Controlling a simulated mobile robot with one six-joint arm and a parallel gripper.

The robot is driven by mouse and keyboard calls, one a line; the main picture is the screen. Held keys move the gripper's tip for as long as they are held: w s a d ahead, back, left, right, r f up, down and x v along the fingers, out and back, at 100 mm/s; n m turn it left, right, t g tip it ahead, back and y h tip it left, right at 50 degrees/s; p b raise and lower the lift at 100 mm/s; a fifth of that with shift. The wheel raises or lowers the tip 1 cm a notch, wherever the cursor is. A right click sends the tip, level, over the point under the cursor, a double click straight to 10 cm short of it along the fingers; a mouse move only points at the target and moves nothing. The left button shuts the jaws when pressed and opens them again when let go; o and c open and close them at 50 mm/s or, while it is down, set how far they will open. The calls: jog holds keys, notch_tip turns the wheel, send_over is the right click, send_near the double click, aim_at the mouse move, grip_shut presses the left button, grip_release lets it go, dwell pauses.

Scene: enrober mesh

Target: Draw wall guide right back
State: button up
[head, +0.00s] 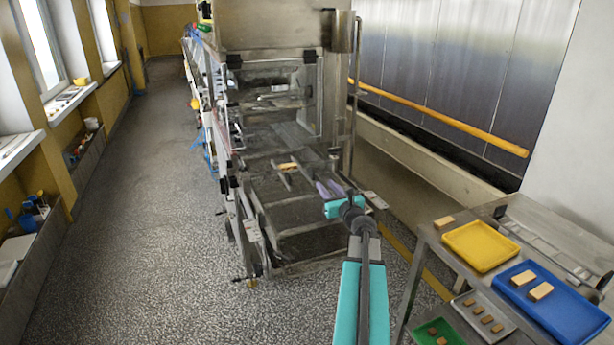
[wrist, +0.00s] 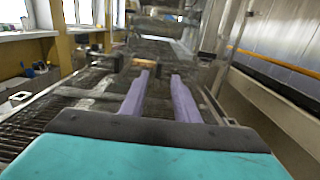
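My gripper (head: 328,187) is over the right part of the enrober's mesh belt (head: 287,211), near its front end. Its two purple fingers stand apart with nothing visible between them; the wrist view shows this gap (wrist: 161,76). Thin metal guide rails (head: 283,178) stand on the mesh around a tan bar (head: 288,166), left of and beyond the fingers. The bar also shows beyond the fingertips in the wrist view (wrist: 143,63). A metal rail (wrist: 216,106) runs just right of the right finger. I cannot tell for certain which rail is the right wall guide, or whether a finger touches it.
The enrober's metal hood (head: 270,25) rises behind the belt. A steel table (head: 425,240) at the right holds a yellow tray (head: 480,246), a blue tray (head: 565,318) with tan blocks, and smaller trays. The floor (head: 150,220) at the left is clear.

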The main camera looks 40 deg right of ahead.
aim_at(314, 173)
jog(key=shift+w, duration=0.2)
dwell(0.3)
jog(key=shift+p+x, duration=0.4)
jog(key=shift+x, duration=0.7)
jog(key=shift+p+x, duration=1.6)
jog(key=shift+x, duration=4.05)
grip_shut()
